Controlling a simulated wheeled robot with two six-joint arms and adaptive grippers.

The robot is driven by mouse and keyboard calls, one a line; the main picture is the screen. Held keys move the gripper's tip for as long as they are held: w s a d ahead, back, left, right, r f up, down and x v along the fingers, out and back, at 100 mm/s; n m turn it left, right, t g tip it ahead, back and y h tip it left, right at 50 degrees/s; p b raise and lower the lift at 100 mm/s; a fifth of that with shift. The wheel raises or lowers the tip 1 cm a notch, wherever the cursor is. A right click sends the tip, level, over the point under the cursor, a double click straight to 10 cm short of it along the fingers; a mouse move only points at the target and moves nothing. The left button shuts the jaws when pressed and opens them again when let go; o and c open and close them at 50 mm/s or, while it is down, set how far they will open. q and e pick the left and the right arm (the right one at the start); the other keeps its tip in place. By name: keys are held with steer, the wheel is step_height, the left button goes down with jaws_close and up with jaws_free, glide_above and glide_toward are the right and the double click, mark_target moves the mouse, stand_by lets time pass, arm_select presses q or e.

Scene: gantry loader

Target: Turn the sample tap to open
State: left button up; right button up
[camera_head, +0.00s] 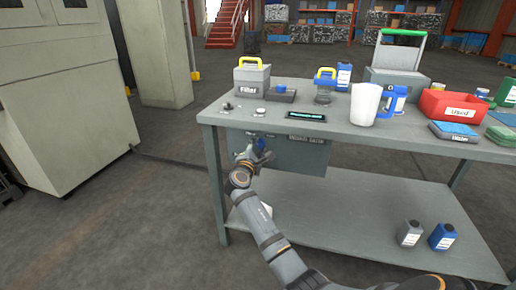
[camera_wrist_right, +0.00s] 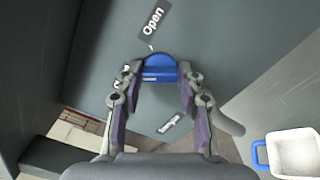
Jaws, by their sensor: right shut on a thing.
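The sample tap is a blue handle on the grey front panel under the bench top, seen in the head view (camera_head: 262,143) and in the right wrist view (camera_wrist_right: 160,64). My right gripper (camera_wrist_right: 160,78) has a finger on each side of the blue handle and is shut on it. A label reading "Open" (camera_wrist_right: 153,22) is on the panel just beyond the handle. Another label at the left is partly hidden by a finger. In the head view the right gripper (camera_head: 258,154) reaches the panel from below. My left gripper is not in view.
The grey bench (camera_head: 340,150) carries a box marked "Filter" (camera_head: 252,82), a white jug (camera_head: 366,103) and a red bin (camera_head: 449,106). Two bottles stand on the lower shelf at right. A large grey cabinet (camera_head: 62,100) stands left; the floor between is clear.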

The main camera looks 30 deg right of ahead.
steer(key=m+b, duration=0.2)
steer(key=m, duration=0.4)
steer(key=shift+f, duration=0.2)
steer(key=m+b, duration=0.2)
steer(key=m, duration=0.2)
steer(key=shift+m+b, duration=0.3)
steer(key=shift+b, duration=0.05)
steer(key=shift+m+b, duration=0.6)
steer(key=shift+m, duration=0.6)
steer(key=shift+r+m, duration=0.1)
steer(key=shift+m, duration=0.2)
steer(key=o, duration=1.2)
steer(key=shift+c, duration=0.2)
